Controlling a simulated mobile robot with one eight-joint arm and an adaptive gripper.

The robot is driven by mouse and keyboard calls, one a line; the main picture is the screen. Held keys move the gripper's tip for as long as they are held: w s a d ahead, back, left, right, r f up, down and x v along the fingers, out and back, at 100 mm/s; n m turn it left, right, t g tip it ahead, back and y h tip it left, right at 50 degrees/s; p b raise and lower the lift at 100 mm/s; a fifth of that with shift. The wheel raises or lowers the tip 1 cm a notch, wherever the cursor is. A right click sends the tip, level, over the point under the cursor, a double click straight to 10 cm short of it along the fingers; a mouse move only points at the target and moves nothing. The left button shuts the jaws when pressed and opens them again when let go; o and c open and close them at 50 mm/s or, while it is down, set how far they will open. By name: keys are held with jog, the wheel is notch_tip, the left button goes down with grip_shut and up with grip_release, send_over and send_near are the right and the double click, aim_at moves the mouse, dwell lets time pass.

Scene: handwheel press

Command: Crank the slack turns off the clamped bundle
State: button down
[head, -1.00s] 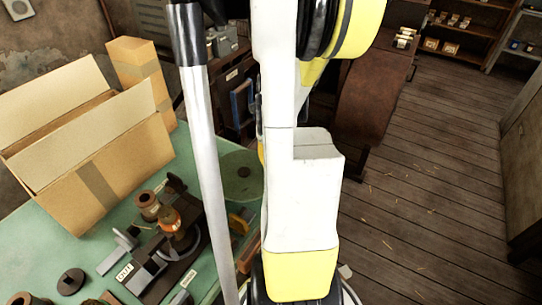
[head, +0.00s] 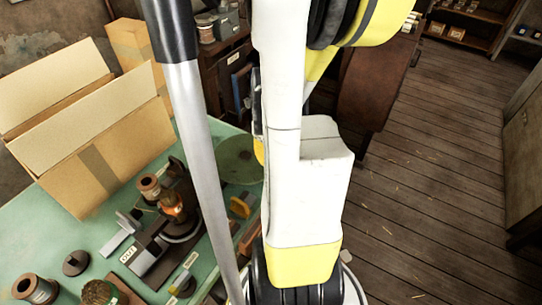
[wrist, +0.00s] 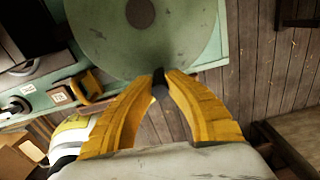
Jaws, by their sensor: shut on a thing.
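A green handwheel disc (wrist: 130,52) with a dark hub fills the top of the wrist view. It also shows at the edge of the green bench in the head view (head: 237,160). My gripper (wrist: 160,80) has yellow fingers, shut on a small dark handle (wrist: 159,87) at the wheel's near rim. In the head view my arm hides the gripper. The press (head: 180,215) stands on the bench left of the wheel, with a copper-brown cylinder on it. I cannot make out the clamped bundle or its turns.
A large open cardboard box (head: 95,160) stands on the green bench (head: 60,225). Spools and a dark disc (head: 75,262) lie at the bench's front left. A dark cabinet (head: 380,95) stands behind.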

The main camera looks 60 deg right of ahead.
dwell(0.3)
jog(key=c, duration=1.3)
grip_release()
notch_tip(320, 180, up, 12)
